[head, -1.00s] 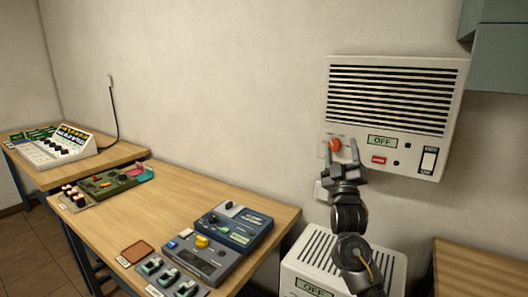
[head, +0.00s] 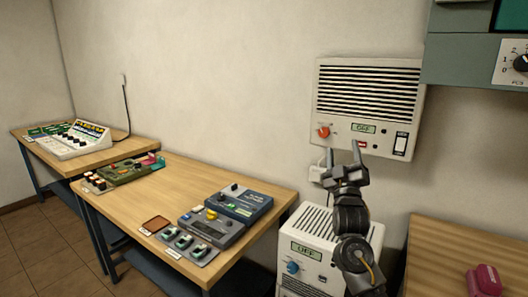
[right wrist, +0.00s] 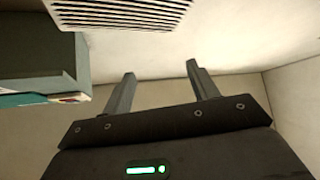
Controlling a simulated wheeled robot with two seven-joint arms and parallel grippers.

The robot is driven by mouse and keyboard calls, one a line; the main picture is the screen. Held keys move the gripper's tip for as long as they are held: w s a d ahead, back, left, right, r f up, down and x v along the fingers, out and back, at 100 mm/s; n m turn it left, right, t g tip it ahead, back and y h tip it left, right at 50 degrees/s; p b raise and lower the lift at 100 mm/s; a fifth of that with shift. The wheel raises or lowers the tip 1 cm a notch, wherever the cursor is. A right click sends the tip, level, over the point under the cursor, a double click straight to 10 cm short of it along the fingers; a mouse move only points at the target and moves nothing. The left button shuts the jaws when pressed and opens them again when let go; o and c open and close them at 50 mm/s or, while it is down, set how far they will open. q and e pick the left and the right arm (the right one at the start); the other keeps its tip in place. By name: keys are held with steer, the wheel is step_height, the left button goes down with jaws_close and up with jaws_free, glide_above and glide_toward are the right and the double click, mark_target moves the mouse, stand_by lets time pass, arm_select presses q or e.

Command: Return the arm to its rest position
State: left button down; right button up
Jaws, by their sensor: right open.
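My right gripper (head: 345,163) is in front of the wall, just below the wall-mounted white vent unit (head: 368,90) with an orange-red knob (head: 323,132) and a display reading OFF (head: 363,128). Its jaws are open and nothing is between them. The right wrist view shows the two open fingers (right wrist: 160,88) pointing at bare wall, with the unit's slatted grille (right wrist: 120,14) above. The gripper appears apart from the knob. My left gripper is in neither view.
A second white unit (head: 318,222) with an OFF display stands low behind my right arm. A wooden bench with devices (head: 150,190) is at left. Another bench (head: 450,245) with a pink item (head: 485,279) is at right. A grey-green cabinet (head: 460,60) hangs at upper right.

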steer(key=s+f+m+g+y, duration=0.1)
steer(key=s+f+g, duration=0.25)
steer(key=f, duration=0.65)
steer(key=s+f+g+y, duration=0.1)
steer(key=s+f+g, duration=0.25)
steer(key=f, duration=0.65)
steer(key=s+f+m+g+y, duration=0.15)
steer(key=s+f, duration=0.35)
steer(key=f, duration=0.5)
steer(key=s+f+g, duration=0.7)
steer(key=s+f, duration=0.5)
steer(key=s, duration=0.4)
steer(key=s+d+f+m+g, duration=0.1)
steer(key=s+f+g, duration=0.15)
steer(key=s, duration=0.75)
steer(key=s+d+f+m+g, duration=0.1)
steer(key=s+d+f+g, duration=0.15)
steer(key=s, duration=0.85)
step_height(320, 180, down, 24)
steer(key=s+g, duration=0.1)
steer(key=g, duration=0.2)
steer(key=s+d+f+h, duration=0.1)
steer(key=s+d+f, duration=0.2)
steer(key=s+f, duration=1.3)
steer(key=shift+s+d+f+p, duration=0.2)
steer(key=shift+s+f+p, duration=0.1)
steer(key=shift+s, duration=0.1)
